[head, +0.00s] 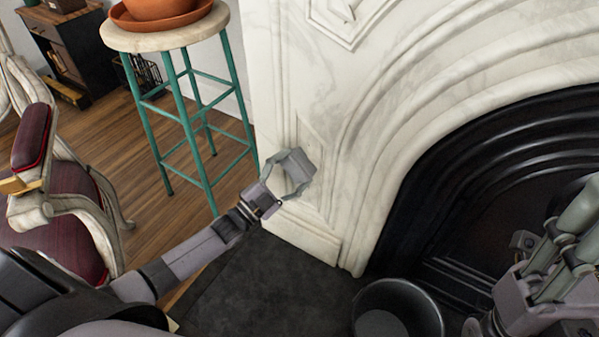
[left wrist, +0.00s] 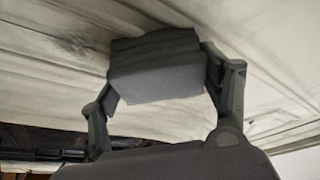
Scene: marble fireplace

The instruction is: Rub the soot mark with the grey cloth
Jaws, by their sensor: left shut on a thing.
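My left gripper (head: 294,176) is shut on the grey cloth (head: 302,164) at the lower left of the white marble surround. In the left wrist view the cloth (left wrist: 155,68) is a folded grey pad between the two fingertips, against or very close to the marble; I cannot tell whether it touches. Dark smudges that look like the soot mark (left wrist: 88,32) show on the marble to the left of the cloth in that view. The cloth may hide part of the mark. My right gripper (head: 560,255) is at the lower right, partly cut off, its jaw state unclear.
The black fireplace opening (head: 490,180) is right of the marble. A dark round bucket (head: 432,312) stands on the dark hearth (head: 270,285). A teal-legged stool (head: 190,130) carries a terracotta pot (head: 155,8). A dark red armchair (head: 55,240) is at the left.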

